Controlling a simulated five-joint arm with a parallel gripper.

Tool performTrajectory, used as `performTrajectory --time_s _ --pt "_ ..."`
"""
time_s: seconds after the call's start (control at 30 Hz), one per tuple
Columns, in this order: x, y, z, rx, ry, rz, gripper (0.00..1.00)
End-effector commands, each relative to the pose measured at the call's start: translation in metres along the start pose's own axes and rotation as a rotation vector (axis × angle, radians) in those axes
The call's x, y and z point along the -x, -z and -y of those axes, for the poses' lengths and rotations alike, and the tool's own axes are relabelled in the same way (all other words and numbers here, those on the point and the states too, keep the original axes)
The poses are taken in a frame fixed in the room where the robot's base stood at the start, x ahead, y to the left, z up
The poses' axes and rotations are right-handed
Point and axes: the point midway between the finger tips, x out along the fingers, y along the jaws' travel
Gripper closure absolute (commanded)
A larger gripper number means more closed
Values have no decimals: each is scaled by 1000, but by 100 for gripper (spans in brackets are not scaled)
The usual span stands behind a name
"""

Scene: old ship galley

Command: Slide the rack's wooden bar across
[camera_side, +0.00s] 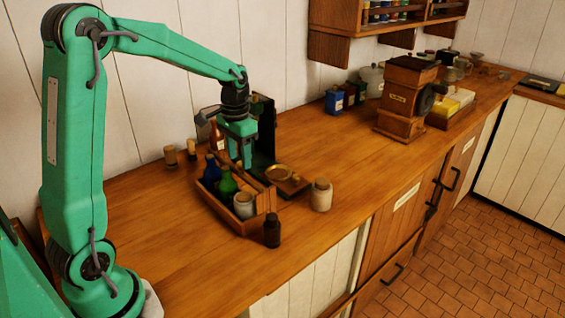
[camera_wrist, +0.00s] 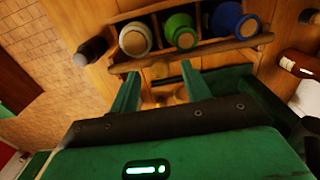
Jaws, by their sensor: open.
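The wooden rack (camera_side: 222,215) stands on the counter and holds a blue bottle (camera_side: 211,171), a green bottle (camera_side: 227,184) and a cream corked jar (camera_side: 243,206). The wrist view shows the same blue bottle (camera_wrist: 235,18), green bottle (camera_wrist: 181,30) and cream jar (camera_wrist: 135,39) in a row. The rack's wooden bar (camera_wrist: 220,50) runs along the near side of that row. My gripper (camera_side: 243,164) points down over the rack, open. In the wrist view its spread fingertips (camera_wrist: 159,74) are close to the bar. I cannot tell whether they touch it. My fingers partly hide the rack's far side.
A dark green upright case (camera_side: 264,125) stands just behind my gripper. The counter between the pan and the coffee grinder (camera_side: 402,98) is clear.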

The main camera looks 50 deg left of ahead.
Motion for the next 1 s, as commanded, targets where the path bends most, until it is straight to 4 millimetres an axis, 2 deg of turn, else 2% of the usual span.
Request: performTrajectory --time_s 0.6,1.0 --pt "43 0 0 0 1 -2 53" --pt "48 0 0 0 0 0 53"
